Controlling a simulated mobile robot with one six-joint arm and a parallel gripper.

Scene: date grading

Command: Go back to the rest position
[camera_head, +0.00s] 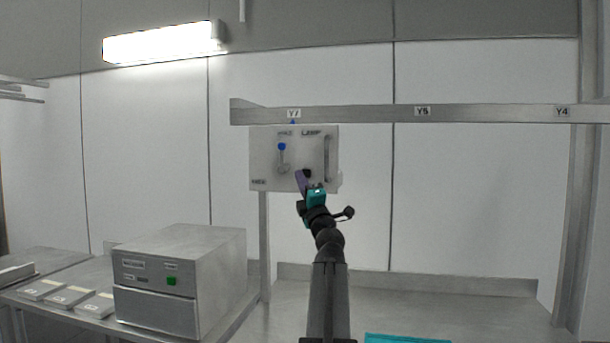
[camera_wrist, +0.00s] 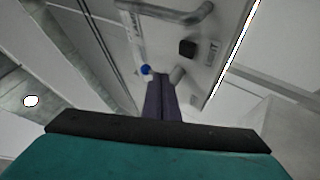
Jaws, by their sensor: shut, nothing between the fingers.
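My gripper (camera_head: 301,180) is raised in front of a pale wall panel (camera_head: 262,160) in the head view. Its purple fingers (camera_wrist: 161,100) are together and empty in the wrist view. The panel carries a lever with a blue knob (camera_head: 282,147), a black knob and a vertical bar handle (camera_head: 327,158) on its right. The blue knob also shows in the wrist view (camera_wrist: 146,70), close to the fingertips in the picture; I cannot tell whether they touch. The black knob (camera_wrist: 187,48) is beyond the fingers, and in the head view the gripper partly overlaps it.
A metal box with a green button (camera_head: 172,281) stands on the left bench, beside several flat trays (camera_head: 68,297). A rail (camera_head: 360,113) with labels crosses above the panel. A teal item (camera_head: 405,339) lies at the bottom edge. The counter right of my arm looks clear.

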